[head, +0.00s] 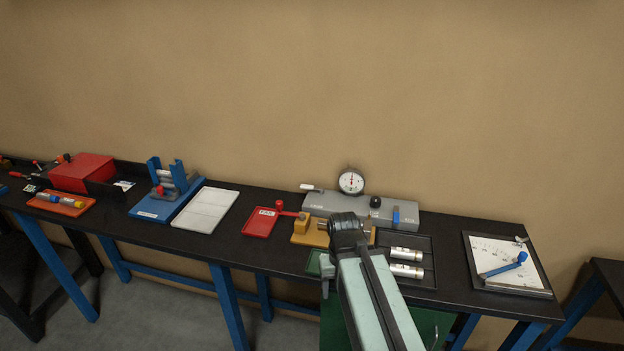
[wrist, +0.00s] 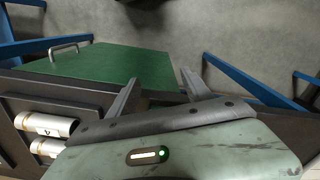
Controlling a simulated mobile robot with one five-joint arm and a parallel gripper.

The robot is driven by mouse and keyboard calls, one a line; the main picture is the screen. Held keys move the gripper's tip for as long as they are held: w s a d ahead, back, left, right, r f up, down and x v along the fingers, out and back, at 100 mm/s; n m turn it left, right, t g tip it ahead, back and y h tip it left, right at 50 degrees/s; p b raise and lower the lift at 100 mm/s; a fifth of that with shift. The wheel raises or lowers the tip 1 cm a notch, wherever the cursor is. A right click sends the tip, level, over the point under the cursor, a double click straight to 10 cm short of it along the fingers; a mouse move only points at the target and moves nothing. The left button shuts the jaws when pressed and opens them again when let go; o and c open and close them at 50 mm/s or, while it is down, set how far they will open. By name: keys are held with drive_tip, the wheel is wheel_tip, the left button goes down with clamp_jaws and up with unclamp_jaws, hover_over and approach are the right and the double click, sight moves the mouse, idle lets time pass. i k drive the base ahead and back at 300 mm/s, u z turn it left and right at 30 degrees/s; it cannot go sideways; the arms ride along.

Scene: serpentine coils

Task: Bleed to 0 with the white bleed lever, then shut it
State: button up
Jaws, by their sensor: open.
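The white bleed lever (head: 312,187) sticks out to the left from the back left of a long grey block (head: 430,225) in the head view. A round white dial gauge (head: 351,181) stands upright on the block; its needle looks near vertical, but the scale is too small to read. My gripper is open and empty in the wrist view (wrist: 160,78), its fingers apart above the bench's edge and pointing toward the floor. In the head view my arm hides the fingertips. The gripper is in front of the block, apart from the lever, which is absent from the wrist view.
The block also carries a black knob (head: 375,201) and a blue lever (head: 396,216). A dark tray with silver cylinders (head: 407,254) lies right of my arm. A yellow fixture (head: 308,232) and red tray (head: 259,222) lie left. A green panel (wrist: 110,62) shows below.

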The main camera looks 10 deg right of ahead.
sight(311, 187)
drive_tip(key=z, duration=0.05)
drive_tip(key=k, duration=0.2)
drive_tip(key=u, duration=0.5)
drive_tip(key=i, duration=0.95)
drive_tip(key=u, duration=0.6)
drive_tip(key=k, duration=0.75)
drive_tip(key=u, duration=0.25)
drive_tip(key=i, duration=0.75)
drive_tip(key=z, duration=0.1)
